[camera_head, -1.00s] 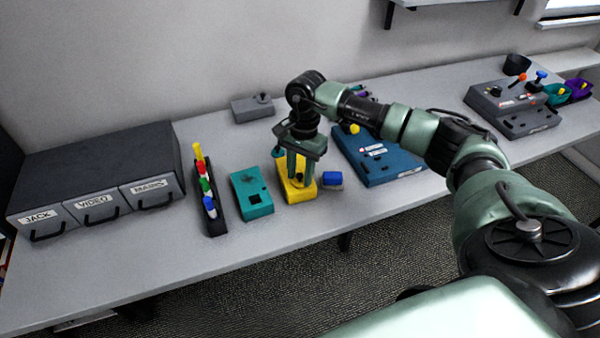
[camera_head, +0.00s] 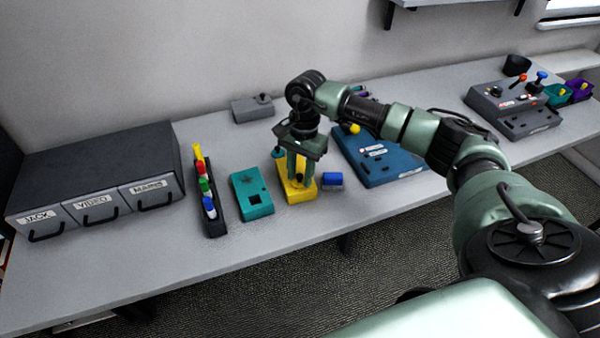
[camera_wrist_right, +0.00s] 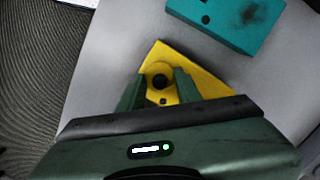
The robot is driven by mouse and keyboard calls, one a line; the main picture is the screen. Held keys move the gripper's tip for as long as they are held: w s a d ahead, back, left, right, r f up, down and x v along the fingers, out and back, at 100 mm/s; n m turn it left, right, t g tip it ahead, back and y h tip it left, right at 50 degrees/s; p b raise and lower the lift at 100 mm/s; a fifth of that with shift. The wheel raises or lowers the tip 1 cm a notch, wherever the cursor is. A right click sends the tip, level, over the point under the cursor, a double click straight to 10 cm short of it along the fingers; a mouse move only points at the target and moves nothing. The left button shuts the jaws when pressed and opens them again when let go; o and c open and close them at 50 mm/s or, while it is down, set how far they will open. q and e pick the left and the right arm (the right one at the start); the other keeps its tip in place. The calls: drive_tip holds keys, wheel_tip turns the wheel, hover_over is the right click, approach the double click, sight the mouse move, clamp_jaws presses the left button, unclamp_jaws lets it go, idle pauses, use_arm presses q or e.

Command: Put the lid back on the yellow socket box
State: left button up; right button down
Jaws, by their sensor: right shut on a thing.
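The yellow socket box (camera_head: 297,195) stands on the grey table between a teal box and a small blue block. My right gripper (camera_head: 298,178) points down over it, with its green fingers at its top. The yellow top (camera_wrist_right: 205,72) shows around the fingers. The fingers hide the seam, so I cannot tell whether the lid is seated. My left gripper is not in view.
The teal box (camera_head: 251,194) is close on the left and the blue block (camera_head: 332,180) close on the right. A blue panel (camera_head: 375,160) stands behind right. A dark rack (camera_head: 214,222) of coloured plugs and grey labelled drawers (camera_head: 98,205) are farther left. The table's front strip is clear.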

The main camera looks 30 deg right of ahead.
drive_tip(key=shift+f+b, duration=0.2)
drive_tip(key=shift+b, duration=0.4)
idle(0.8)
idle(0.3)
drive_tip(key=shift+c, duration=2.1)
unclamp_jaws()
drive_tip(key=shift+r, duration=0.1)
drive_tip(key=shift+r+p, duration=1.8)
drive_tip(key=shift+r, duration=1.65)
clamp_jaws()
